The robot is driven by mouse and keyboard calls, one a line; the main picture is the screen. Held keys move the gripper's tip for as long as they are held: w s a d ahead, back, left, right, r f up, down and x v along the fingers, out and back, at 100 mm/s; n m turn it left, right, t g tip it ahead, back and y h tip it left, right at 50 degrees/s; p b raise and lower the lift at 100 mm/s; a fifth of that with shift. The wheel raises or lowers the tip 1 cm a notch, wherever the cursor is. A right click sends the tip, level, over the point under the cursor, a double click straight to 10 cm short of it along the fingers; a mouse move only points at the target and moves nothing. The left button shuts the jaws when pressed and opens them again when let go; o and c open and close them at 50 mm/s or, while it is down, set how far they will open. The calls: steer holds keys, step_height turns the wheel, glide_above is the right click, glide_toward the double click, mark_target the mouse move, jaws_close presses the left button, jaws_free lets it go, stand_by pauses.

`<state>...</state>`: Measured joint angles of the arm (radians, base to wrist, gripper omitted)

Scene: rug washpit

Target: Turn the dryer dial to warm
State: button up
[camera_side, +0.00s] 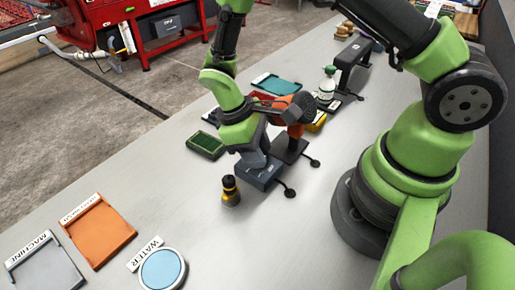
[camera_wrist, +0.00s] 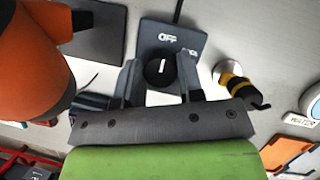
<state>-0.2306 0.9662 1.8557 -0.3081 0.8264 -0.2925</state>
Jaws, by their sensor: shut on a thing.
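The dryer's dial (camera_wrist: 160,72) is a round black knob with a white line, on a dark grey control box (camera_wrist: 170,35) marked OFF, with a second, partly hidden label to its right. The white line points roughly toward OFF. The box is also in the side view (camera_side: 258,177), where the dial is hidden by my gripper (camera_side: 259,158). In the wrist view my gripper (camera_wrist: 160,76) is shut on the dial, one finger on each side. The orange dryer (camera_side: 289,110) is on a dark stand behind the box; its orange body fills the wrist view's upper left (camera_wrist: 30,60).
A black-and-yellow bottle (camera_side: 230,191) stands close to the box. A green brush-like block (camera_side: 206,145) lies to the left. An orange tray (camera_side: 101,234), a grey tray (camera_side: 45,272) and a blue WATER disc (camera_side: 162,269) are at the front left. The table between is clear.

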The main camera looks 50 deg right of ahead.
steer(key=m+y, duration=0.2)
steer(key=m, duration=0.2)
steer(key=shift+d+m, duration=0.1)
steer(key=shift+m, duration=0.2)
steer(key=m+y, duration=0.1)
steer(key=m, duration=0.3)
steer(key=shift+m+y, duration=0.3)
stand_by(0.4)
steer(key=o, duration=0.9)
steer(key=v, duration=1)
